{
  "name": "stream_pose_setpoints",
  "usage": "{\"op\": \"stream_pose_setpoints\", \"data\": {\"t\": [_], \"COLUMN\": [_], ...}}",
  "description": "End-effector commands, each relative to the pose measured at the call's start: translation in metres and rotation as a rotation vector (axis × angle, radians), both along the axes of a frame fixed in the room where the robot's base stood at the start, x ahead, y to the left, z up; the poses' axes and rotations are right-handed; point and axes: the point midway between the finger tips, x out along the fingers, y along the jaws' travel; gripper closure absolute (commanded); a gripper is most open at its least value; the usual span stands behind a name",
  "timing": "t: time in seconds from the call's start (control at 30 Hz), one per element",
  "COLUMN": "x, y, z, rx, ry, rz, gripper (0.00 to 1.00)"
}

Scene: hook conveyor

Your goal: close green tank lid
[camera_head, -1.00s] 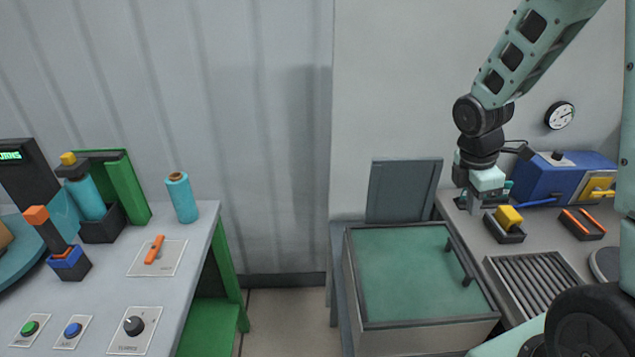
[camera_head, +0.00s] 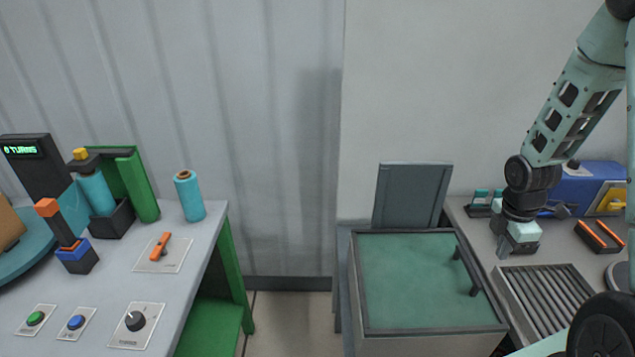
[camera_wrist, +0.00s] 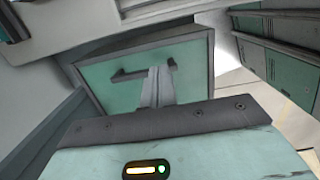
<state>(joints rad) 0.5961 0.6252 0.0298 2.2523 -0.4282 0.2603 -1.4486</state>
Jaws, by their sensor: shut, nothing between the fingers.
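The green tank (camera_head: 425,342) stands at the centre right in the head view. A green panel in a grey frame (camera_head: 405,280), with dark handle posts near its right edge, lies across its top. A grey panel (camera_head: 412,195) stands upright behind it; I cannot tell whether it is hinged to this tank. My gripper (camera_head: 504,252) is shut and empty, above the right-hand counter, to the right of the tank's back right corner. In the wrist view, the shut fingers (camera_wrist: 157,86) overlap the green panel (camera_wrist: 190,75) and its dark handle (camera_wrist: 130,75); they appear apart from it.
The right-hand counter (camera_head: 480,230) holds a roller rack (camera_head: 545,295), a tray with orange bars (camera_head: 599,236) and a blue machine (camera_head: 580,185). A left bench (camera_head: 200,235) carries a cyan spool (camera_head: 188,196) and controls. A floor gap (camera_head: 290,310) separates bench and tank.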

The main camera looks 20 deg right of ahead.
Motion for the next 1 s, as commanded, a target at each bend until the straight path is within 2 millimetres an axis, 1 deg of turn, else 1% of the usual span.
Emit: {"op": "stream_pose_setpoints", "data": {"t": [0.03,0.27,0.4,0.7,0.9,1.0], "x": [-0.001,-0.005,-0.007,-0.009,-0.009,-0.01], "y": [-0.002,-0.015,-0.022,-0.031,-0.033,-0.034], "z": [-0.008,-0.037,-0.058,-0.104,-0.127,-0.135], "rx": [0.002,0.08,0.14,0.259,0.255,0.254], "ry": [0.002,-0.022,-0.04,-0.075,-0.073,-0.073], "rz": [0.0,-0.007,-0.008,-0.001,0.001,0.001], "gripper": [1.0,1.0,1.0,1.0,1.0,1.0]}}
